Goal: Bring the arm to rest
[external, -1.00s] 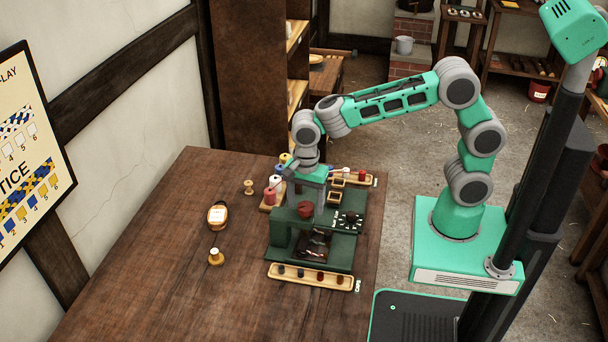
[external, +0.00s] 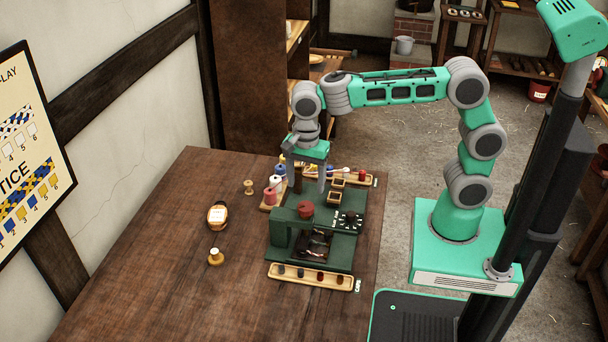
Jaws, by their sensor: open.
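My gripper (external: 310,176) is at the end of my bent arm, pointing down above the back part of the dark green machine (external: 283,236) on the wooden table. Its jaws are open and I see nothing held between them. The gripper hides part of the machine's back and part of the things behind it. A dark red knob (external: 306,209) sits on top of the machine, just in front of and below the gripper.
Colored spools (external: 270,197) stand left of the gripper. A wooden tray (external: 311,278) lies in front of the machine. A round labeled object (external: 217,215) and small wooden pieces (external: 216,257) stand further left. The table's left and front (external: 150,250) are clear.

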